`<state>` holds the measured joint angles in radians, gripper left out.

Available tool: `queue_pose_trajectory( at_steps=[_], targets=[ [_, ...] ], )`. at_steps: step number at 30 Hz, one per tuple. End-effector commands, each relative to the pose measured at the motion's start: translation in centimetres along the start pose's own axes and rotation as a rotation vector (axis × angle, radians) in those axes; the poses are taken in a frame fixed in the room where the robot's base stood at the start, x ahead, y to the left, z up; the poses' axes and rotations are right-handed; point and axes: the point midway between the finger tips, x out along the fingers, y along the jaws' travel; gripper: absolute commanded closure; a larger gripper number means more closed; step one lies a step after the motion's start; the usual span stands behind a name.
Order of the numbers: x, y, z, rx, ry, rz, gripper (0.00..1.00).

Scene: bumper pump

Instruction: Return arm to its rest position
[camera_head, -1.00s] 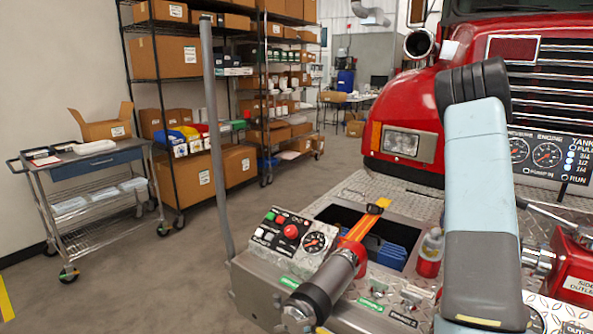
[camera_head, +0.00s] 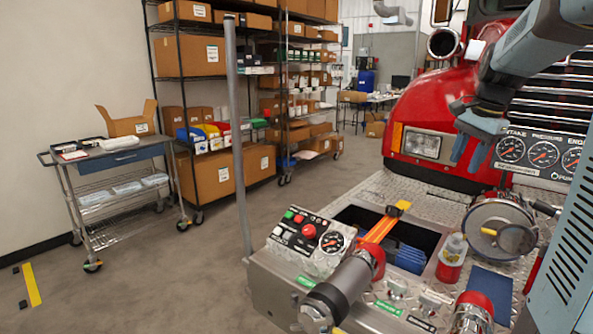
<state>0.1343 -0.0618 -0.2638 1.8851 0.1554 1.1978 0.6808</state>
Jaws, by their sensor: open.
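My gripper (camera_head: 467,157) is at the right of the head view, in front of the red truck (camera_head: 425,115). It hangs pointing down with its two blue fingers apart and nothing visible between them. My arm (camera_head: 530,45) is bent and comes in from the upper right corner. The gripper shows above the diamond-plate bumper deck, left of the gauge panel (camera_head: 540,152). It appears clear of both.
The bumper deck carries a control box (camera_head: 308,238), a nozzle (camera_head: 350,285), a red-and-white bottle (camera_head: 452,257), a round metal cap (camera_head: 500,228) and an open bin. A grey pole (camera_head: 238,130) rises at its left.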

Motion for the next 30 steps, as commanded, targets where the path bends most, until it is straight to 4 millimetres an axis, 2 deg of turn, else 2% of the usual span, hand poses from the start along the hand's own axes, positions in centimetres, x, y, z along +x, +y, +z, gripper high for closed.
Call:
queue_pose_trajectory(
  at_steps=[1, 9, 18, 24, 30],
  targets=[
    [-0.4, 0.5, 1.7, -0.058, 0.010, -0.015, 0.58],
    [-1.0, 3.5, 9.5, -0.380, 0.077, -0.066, 0.58],
    [-0.1, 7.9, 17.2, -0.741, 0.184, -0.098, 0.58],
    [1.4, 11.1, 21.2, -0.966, 0.266, -0.100, 0.58],
    [2.6, 13.2, 23.3, -1.107, 0.324, -0.093, 0.58]
  ],
)
